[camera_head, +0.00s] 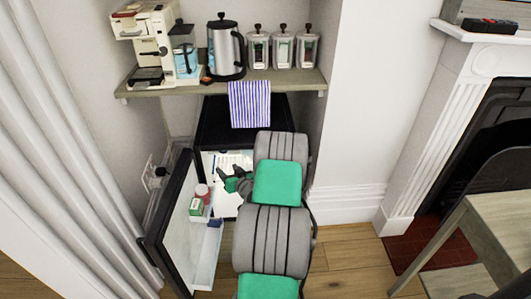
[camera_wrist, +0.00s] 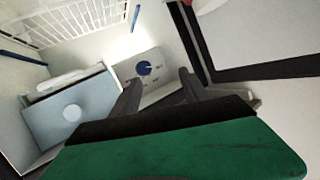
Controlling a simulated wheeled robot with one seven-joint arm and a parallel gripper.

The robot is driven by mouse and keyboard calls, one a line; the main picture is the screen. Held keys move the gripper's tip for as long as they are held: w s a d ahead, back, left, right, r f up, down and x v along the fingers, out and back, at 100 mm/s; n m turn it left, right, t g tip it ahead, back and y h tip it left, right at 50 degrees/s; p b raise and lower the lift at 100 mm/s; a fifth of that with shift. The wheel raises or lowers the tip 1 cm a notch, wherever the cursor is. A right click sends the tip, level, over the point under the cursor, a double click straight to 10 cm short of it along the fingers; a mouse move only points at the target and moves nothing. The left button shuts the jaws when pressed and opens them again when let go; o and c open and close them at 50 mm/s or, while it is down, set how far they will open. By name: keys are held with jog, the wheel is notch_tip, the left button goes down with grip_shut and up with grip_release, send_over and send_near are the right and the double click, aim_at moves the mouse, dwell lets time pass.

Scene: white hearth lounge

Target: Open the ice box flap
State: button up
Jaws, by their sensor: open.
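The small black fridge (camera_head: 213,118) stands under the shelf with its door (camera_head: 178,225) swung open to the left. My gripper (camera_head: 226,178) is inside the fridge opening in the head view. In the wrist view my gripper (camera_wrist: 158,77) is open, with nothing between its dark fingers. A pale blue-grey panel with a round disc, apparently the ice box flap (camera_wrist: 45,122), lies left of the fingers, apart from them. A white rounded strip lies along its upper edge. I cannot tell for sure whether the flap is shut. My arm hides much of the fridge interior in the head view.
A white plate with a blue dial (camera_wrist: 144,68) sits just beyond the fingers. A white wire rack (camera_wrist: 85,18) is at upper left. The door holds a red-topped jar (camera_head: 202,191) and a small carton (camera_head: 196,207). A striped towel (camera_head: 249,105) hangs above the opening.

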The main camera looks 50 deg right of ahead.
jog(key=s+d+f+m+g+h, duration=0.1)
jog(key=s+d+f+m+h, duration=0.1)
jog(key=s+d+m+h, duration=0.6)
jog(key=w+d+n+p, duration=0.1)
jog(key=w+d+n, duration=0.1)
jog(key=d, duration=0.6)
jog(key=shift+w+d+r, duration=0.3)
jog(key=shift+w+d, duration=0.1)
jog(key=shift+w, duration=0.1)
jog(key=shift+c, duration=0.3)
grip_shut()
